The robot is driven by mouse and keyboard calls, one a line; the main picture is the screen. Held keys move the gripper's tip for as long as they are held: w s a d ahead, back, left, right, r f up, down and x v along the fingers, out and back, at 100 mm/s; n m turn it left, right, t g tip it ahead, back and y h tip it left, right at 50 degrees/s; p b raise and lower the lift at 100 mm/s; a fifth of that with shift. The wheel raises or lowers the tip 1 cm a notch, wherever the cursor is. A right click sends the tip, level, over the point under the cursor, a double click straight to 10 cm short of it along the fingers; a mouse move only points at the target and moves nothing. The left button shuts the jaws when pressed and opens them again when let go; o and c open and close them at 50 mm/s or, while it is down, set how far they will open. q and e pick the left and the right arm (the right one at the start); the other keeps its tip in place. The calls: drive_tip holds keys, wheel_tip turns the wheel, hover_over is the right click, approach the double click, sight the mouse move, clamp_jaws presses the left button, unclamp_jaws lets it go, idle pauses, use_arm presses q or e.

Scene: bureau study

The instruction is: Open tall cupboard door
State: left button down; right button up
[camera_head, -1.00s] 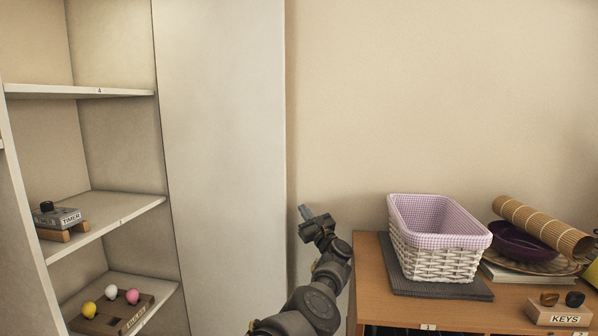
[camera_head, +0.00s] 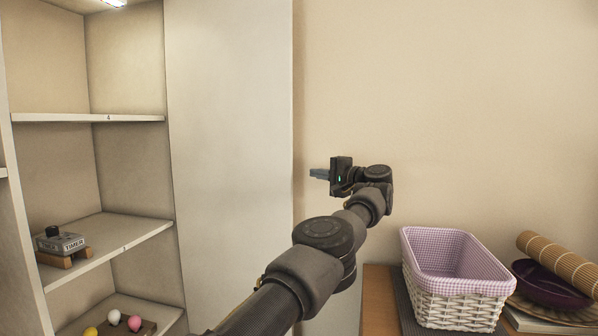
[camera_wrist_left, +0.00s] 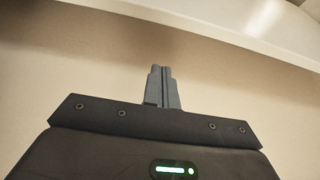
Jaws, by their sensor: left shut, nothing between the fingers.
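The tall cupboard (camera_head: 105,117) stands at the left in the head view, with its shelves uncovered. A tall pale panel (camera_head: 230,150) stands upright along its right side; it looks like the swung-open door, but I cannot tell it surely from a side wall. My left gripper (camera_head: 318,173) is just right of the panel's right edge, its fingers pointing left. It is shut and empty, and appears apart from the panel. The wrist view shows the closed fingers (camera_wrist_left: 164,88) in front of a plain pale surface. My right gripper is in neither view.
Shelves hold a timer box (camera_head: 62,243) and several coloured balls (camera_head: 113,317). A lamp (camera_head: 115,3) glows at the cupboard's top. At right, a wooden cabinet (camera_head: 376,300) bears a lined white basket (camera_head: 455,278), a purple bowl (camera_head: 545,288) and a rolled mat (camera_head: 560,262). Wall above is clear.

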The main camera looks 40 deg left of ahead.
use_arm(q)
drive_tip(key=a+p, duration=0.1)
drive_tip(key=a, duration=0.1)
drive_tip(key=a+p, duration=0.3)
drive_tip(key=a, duration=0.1)
drive_tip(key=shift+a+r+p, duration=0.15)
drive_tip(key=shift+r+p, duration=0.1)
drive_tip(key=shift+p, duration=0.15)
drive_tip(key=s+b, duration=0.1)
drive_tip(key=b, duration=0.2)
drive_tip(key=s+d+b, duration=0.1)
drive_tip(key=b, duration=0.3)
drive_tip(key=s+b, duration=0.1)
drive_tip(key=b, duration=0.3)
drive_tip(key=shift+s+d+f, duration=0.3)
drive_tip(key=shift+s, duration=0.05)
drive_tip(key=shift+b, duration=0.35)
